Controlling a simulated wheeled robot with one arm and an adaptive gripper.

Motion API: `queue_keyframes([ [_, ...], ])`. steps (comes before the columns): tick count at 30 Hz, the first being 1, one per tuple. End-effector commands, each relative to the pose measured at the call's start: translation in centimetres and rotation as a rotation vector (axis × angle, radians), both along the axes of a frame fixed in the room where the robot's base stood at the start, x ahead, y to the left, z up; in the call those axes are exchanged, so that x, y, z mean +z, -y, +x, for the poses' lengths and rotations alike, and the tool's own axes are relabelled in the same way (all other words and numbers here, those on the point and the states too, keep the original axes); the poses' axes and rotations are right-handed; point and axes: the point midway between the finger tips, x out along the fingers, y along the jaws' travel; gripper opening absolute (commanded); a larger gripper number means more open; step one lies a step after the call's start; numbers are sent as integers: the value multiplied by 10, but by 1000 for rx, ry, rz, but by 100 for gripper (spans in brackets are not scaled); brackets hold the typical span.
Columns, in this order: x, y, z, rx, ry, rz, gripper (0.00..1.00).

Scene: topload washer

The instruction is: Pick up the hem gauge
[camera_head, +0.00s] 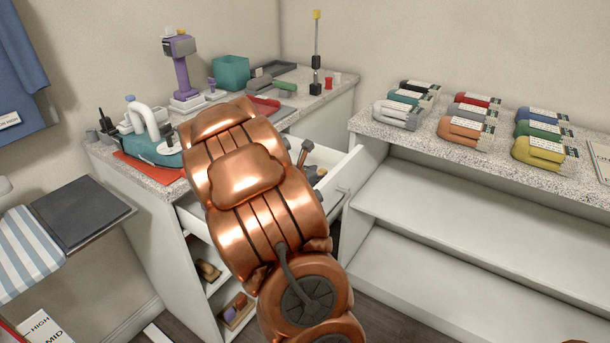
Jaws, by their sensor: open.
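I cannot make out the hem gauge for certain in the head view. A white drawer (345,165) stands pulled out under the left counter. Small dark, blue and brown items (314,174) show in it, too small and too covered to name. My copper-coloured arm rises across the middle of the view and hides much of the drawer and part of the counter. My gripper cannot be made out behind the arm.
The left counter (165,172) holds a purple device (180,68), a teal bin (231,73) and a teal machine with a white arm (152,135). Several folded coloured bundles (465,133) lie on the right shelf unit, whose lower shelves (440,220) are empty.

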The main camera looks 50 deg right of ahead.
Motion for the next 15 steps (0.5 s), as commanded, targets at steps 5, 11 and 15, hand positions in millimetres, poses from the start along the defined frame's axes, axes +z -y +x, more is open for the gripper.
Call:
queue_keyframes([
  [5,0,0,0,1,0,0,54],
  [11,0,0,0,1,1,0,35],
  [15,0,0,1,1,1,0,21],
])
